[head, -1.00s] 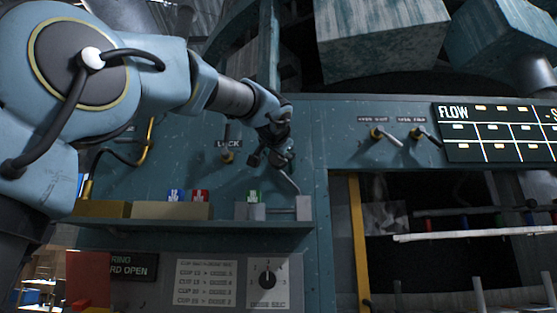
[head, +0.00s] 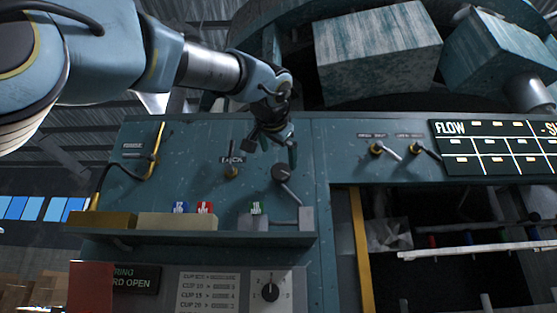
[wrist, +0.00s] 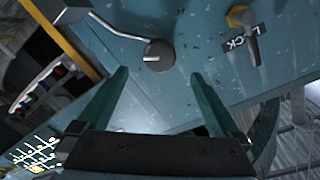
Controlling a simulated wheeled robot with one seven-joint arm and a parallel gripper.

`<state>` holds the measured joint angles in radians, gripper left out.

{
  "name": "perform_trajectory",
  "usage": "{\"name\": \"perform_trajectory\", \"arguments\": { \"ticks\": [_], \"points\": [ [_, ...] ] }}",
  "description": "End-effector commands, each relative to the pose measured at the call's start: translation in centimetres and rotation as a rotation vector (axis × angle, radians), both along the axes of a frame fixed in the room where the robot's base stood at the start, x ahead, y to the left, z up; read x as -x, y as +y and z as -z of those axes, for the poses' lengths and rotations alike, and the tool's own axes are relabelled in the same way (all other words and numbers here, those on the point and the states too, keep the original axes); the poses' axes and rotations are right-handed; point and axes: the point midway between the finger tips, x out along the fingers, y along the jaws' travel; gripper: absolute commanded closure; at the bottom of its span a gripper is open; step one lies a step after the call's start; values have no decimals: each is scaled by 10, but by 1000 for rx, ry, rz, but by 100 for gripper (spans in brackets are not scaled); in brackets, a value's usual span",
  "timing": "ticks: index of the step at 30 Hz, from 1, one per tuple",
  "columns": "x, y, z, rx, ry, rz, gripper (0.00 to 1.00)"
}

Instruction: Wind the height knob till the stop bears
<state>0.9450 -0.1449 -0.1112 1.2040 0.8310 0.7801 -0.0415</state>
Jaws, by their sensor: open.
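A dark round knob (head: 283,173) sits on the teal panel, with a bent metal rod running from it down to a grey block (head: 305,217) on the ledge; I take it for the height knob, though no label on it is readable. It also shows in the wrist view (wrist: 158,55), just beyond the fingertips. My gripper (head: 271,150) is open and empty, just above the knob in the head view. In the wrist view, its two green fingers (wrist: 158,76) are spread, with the knob between their lines and apart from them. Whether the stop bears cannot be seen.
A lever marked LOCK (head: 231,171) is left of the knob. The ledge (head: 190,236) below holds blue, red and green labelled pieces. A dial (head: 270,292) is lower down. Two levers (head: 376,150) and a FLOW board (head: 500,147) are to the right.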

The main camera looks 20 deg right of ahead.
Motion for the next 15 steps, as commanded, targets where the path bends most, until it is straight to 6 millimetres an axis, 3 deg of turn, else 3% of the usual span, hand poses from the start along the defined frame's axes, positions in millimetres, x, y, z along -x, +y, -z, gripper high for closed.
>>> {"name": "perform_trajectory", "arguments": {
  "ticks": [8, 15],
  "points": [
    [-1, 1, 1, 26, 12, -3, 0],
    [-1, 4, 6, 343, 152, -8, 0]
  ]
}}
